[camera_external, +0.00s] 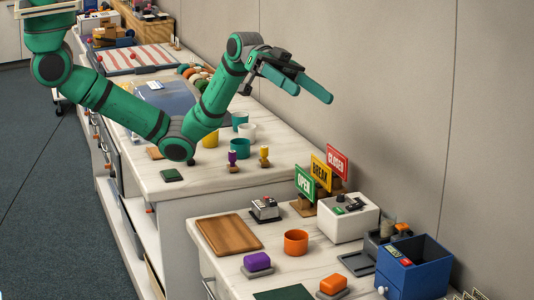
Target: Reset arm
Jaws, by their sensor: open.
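My green arm reaches over the white counter (150,187) from the upper left. My gripper (312,92) is at the arm's end, high above the counter and near the grey wall. Its two green fingers are apart and point to the right and slightly down. Nothing shows between them. The gripper touches nothing that I can see.
Teal and white cups (247,131), purple and yellow stamps (232,160) stand below the arm. The nearer counter holds a wooden board (229,234), an orange cup (295,241), three signs (320,172), a white box (347,218) and a blue box (412,266). Space around the gripper is free.

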